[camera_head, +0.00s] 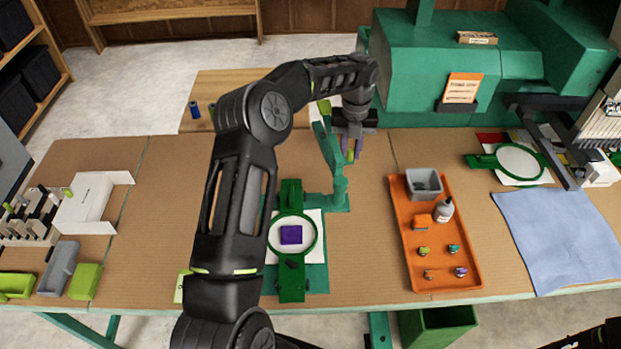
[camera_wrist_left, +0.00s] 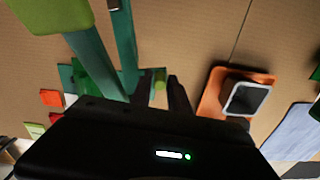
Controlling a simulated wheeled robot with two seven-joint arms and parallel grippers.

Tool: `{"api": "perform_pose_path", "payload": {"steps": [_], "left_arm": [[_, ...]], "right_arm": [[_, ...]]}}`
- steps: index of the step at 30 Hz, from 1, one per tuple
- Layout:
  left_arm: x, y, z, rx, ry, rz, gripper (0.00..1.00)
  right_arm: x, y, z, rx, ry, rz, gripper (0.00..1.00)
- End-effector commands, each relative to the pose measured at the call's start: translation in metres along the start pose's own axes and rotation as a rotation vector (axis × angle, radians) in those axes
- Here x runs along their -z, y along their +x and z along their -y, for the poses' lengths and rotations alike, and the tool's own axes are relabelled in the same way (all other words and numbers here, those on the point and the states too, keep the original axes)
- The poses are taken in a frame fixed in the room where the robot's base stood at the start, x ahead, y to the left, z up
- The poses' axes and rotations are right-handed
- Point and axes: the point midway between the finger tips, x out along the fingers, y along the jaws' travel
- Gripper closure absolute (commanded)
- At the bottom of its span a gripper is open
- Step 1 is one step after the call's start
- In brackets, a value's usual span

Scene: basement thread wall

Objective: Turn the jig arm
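The green jig stands near the table's middle. Its base (camera_head: 318,278) carries a green hoop (camera_head: 316,246) around white cloth with a purple patch (camera_head: 291,234). Behind it, the green jig arm (camera_head: 331,150) slants up and back from a short post (camera_head: 341,190); it also shows in the left wrist view (camera_wrist_left: 95,65). My left gripper (camera_head: 350,154) points down just right of the arm. Its fingers stand either side of a small lime knob (camera_wrist_left: 160,84); whether they press on it is unclear. My right gripper does not show.
An orange tray (camera_head: 408,262) with a grey bin, a bottle and small items lies to the right. A blue cloth (camera_head: 556,235) lies beyond it. A green machine (camera_head: 430,75) stands behind.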

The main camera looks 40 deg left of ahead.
Motion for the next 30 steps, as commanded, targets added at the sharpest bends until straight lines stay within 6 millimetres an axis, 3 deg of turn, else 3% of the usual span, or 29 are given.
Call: {"api": "perform_pose_path", "payload": {"steps": [5, 14, 30], "left_arm": [[0.000, 0.000, 0.000, 0.000, -0.001, 0.000, 0.64], [-0.001, -0.002, 0.000, 0.000, -0.002, 0.001, 0.64], [0.000, -0.058, 0.000, 0.000, -0.003, 0.002, 0.64]], "right_arm": [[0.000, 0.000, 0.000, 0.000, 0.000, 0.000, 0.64], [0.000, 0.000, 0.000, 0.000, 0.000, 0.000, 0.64], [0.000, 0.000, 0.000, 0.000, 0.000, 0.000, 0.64]]}}
